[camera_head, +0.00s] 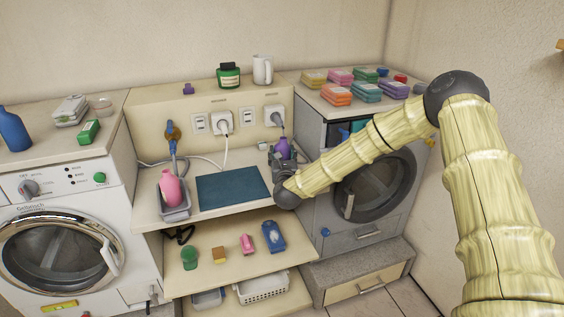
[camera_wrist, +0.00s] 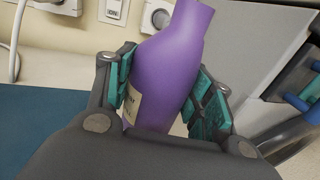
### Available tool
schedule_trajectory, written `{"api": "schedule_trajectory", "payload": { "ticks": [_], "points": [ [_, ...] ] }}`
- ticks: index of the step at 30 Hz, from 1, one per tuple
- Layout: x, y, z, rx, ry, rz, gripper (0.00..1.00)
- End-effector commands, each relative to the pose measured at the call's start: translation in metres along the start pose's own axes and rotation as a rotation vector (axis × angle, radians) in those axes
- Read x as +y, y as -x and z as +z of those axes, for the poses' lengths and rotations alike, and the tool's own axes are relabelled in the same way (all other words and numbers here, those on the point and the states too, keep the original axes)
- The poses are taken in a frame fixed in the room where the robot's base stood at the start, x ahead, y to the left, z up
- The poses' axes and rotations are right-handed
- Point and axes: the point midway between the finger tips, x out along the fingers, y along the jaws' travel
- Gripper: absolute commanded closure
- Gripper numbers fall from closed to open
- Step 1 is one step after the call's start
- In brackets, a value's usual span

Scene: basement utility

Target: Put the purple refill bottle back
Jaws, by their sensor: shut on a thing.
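The purple refill bottle (camera_wrist: 168,70) is between the two teal-padded fingers of my gripper (camera_wrist: 172,95) in the wrist view. It leans slightly in that picture, and a pale label shows low on its left side. In the head view the bottle (camera_head: 283,148) stands out above my gripper (camera_head: 284,165), at the right end of the counter, right of the dark blue mat (camera_head: 233,186). My gripper is shut on the bottle. The bottle's base is hidden, so I cannot tell whether it touches the counter. A pink bottle (camera_head: 172,187) stands in a grey holder (camera_head: 176,208) at the counter's left end.
The grey dryer (camera_head: 312,180) stands close on the right of my gripper. Plugs and white cables (camera_head: 222,122) are on the wall panel behind. A lower shelf (camera_head: 215,278) holds several small items. The dark blue mat is bare.

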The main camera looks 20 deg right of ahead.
Motion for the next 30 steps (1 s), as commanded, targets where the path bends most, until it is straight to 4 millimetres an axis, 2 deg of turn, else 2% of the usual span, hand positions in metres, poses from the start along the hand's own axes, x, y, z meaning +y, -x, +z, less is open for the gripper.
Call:
{"api": "schedule_trajectory", "payload": {
  "ticks": [10,22,23,24,26,30],
  "points": [
    [0.001,0.000,-0.032,0.000,0.000,0.001,0.74],
    [0.000,0.000,-0.038,0.000,-0.001,0.000,0.74],
    [0.000,0.000,-0.037,0.000,-0.001,0.001,0.46],
    [0.001,0.000,-0.036,0.000,0.000,0.001,0.38],
    [0.001,0.001,-0.036,0.001,0.000,0.001,0.27],
    [0.000,0.000,-0.036,0.001,0.000,0.001,0.26]
  ]
}}
